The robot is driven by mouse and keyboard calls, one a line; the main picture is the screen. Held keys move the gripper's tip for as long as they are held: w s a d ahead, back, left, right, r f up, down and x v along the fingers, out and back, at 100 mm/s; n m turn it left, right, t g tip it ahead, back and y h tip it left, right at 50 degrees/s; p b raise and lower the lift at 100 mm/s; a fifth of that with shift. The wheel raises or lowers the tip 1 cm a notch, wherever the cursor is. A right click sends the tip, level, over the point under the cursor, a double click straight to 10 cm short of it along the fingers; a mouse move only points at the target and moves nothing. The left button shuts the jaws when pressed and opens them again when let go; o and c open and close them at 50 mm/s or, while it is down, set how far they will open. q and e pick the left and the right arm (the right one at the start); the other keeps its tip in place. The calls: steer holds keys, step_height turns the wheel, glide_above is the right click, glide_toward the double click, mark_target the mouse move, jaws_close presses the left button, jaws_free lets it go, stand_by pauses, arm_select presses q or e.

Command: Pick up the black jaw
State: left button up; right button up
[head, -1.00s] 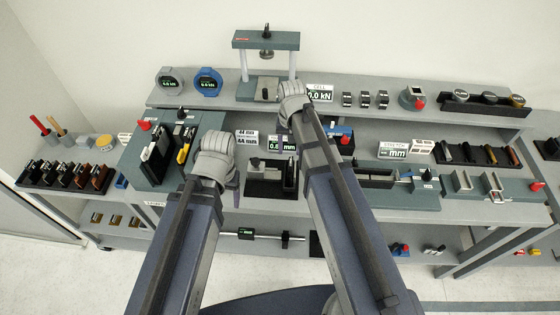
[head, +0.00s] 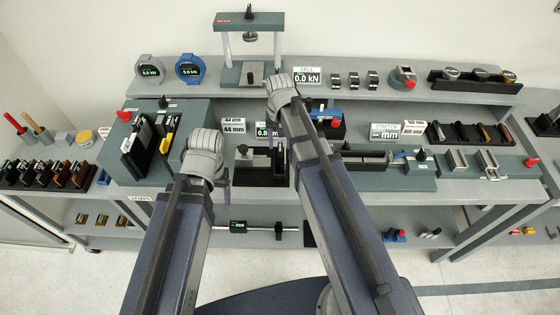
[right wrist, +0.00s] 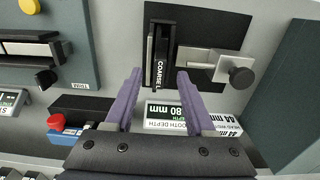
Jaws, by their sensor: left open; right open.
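A black jaw (right wrist: 161,62) with the white label "COARSE" stands in a small fixture with a black base plate (right wrist: 222,32), in the right wrist view. My right gripper (right wrist: 159,76) is open and empty, its two purple fingers apart, with the jaw's near end between and just beyond the fingertips. I cannot tell the height gap. My left gripper (head: 226,185) is open, to the left of this fixture; only part of a finger shows.
A fixture's grey block with a dark knob (right wrist: 241,77) sits right of the jaw. Label signs (right wrist: 180,113) stand close under my right fingers. A green rack (head: 158,150) is on the left and a long green bench device (head: 375,172) on the right.

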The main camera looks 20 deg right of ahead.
mark_target(280, 156)
step_height(280, 156, down, 3)
steer(key=shift+r+b, duration=0.1)
steer(key=shift+b, duration=0.85)
arm_select(q)
step_height(280, 156, down, 3)
steer(key=shift+r, duration=0.15)
arm_select(e)
steer(key=shift+c, duration=0.3)
jaws_close()
